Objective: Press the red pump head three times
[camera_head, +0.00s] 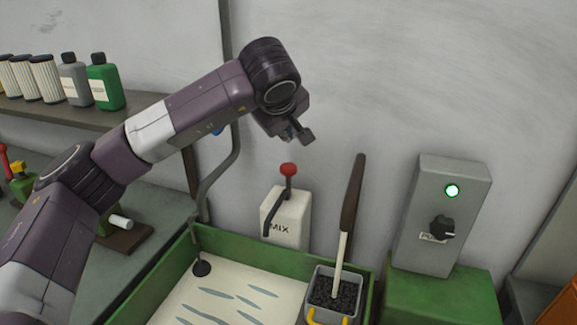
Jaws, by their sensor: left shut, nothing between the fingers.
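The red pump head (288,169) is a round red knob on a dark stem. It stands upright on top of a white container marked MIX (288,222), behind the green-rimmed tray. A dark spout runs down the container's left side. My left gripper (302,137) is shut and empty, angled downward. In the picture it shows just above the red head, with a small gap between them; how far apart they are in depth I cannot tell. My right gripper is not in view.
The green tray (155,281) holds pale liquid; a bent pipe (229,165) rises at its back left. A grey control box (441,218) with a lit green lamp stands further right. Bottles line the shelf (75,112).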

